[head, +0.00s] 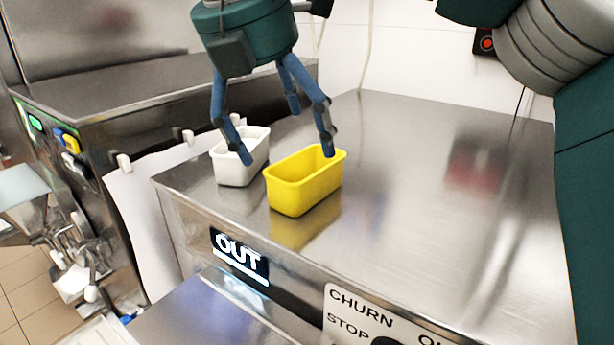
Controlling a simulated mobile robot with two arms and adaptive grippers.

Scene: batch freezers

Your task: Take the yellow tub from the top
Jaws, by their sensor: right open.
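The yellow tub (305,190) stands upright on the steel top of the freezer, near its front left edge. It looks empty inside as far as I can see. A white tub (236,172) stands just left of it, a little apart. My right gripper (288,156) hangs above the tubs with its blue fingers spread. One fingertip is over the white tub and the other is over the yellow tub's back rim; I cannot tell whether either touches. My left gripper is not in view.
The freezer top (430,190) is clear to the right of the yellow tub. An OUT label (239,254) and a CHURN/STOP panel (352,318) are on the front. Another steel machine (110,95) stands at left. A red button (487,43) is on the back wall.

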